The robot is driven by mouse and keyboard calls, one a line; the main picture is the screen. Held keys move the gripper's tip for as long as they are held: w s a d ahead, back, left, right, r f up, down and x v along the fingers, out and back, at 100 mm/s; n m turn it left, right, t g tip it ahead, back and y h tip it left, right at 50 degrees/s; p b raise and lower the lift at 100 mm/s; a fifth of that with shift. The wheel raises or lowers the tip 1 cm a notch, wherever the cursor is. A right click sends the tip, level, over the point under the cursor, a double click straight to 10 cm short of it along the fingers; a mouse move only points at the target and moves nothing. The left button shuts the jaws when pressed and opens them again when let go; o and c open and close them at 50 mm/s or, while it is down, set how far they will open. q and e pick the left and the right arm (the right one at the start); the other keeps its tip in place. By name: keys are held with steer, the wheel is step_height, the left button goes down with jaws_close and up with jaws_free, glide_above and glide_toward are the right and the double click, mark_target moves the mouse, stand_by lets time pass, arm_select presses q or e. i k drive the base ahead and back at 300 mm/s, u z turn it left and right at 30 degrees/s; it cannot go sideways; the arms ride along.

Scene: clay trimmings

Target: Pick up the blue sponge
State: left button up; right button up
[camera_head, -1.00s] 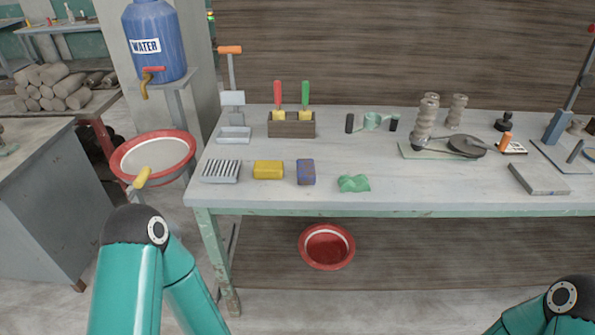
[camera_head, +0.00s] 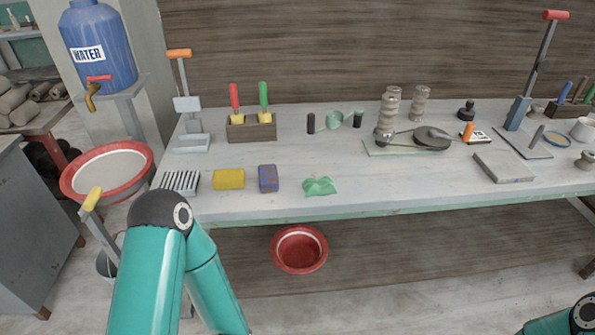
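The blue sponge (camera_head: 268,178) is a small block with brownish marks, lying on the pale workbench (camera_head: 350,170) near its front edge. It sits between a yellow sponge (camera_head: 229,179) on its left and a crumpled green cloth (camera_head: 319,186) on its right. My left arm comes up at the lower left, in front of the bench, with its elbow below the sponges. My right arm shows only a little at the lower right corner. Neither gripper can be seen.
A ribbed white rack (camera_head: 180,182) lies left of the yellow sponge. A wooden box with red and green handled tools (camera_head: 251,128) stands behind. A red-rimmed basin (camera_head: 107,171) is at left. A red bowl (camera_head: 299,249) is under the bench. Bench around the green cloth is clear.

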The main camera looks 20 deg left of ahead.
mark_target(269, 181)
steer(key=z, duration=0.2)
steer(key=i, duration=0.85)
steer(key=u, duration=0.5)
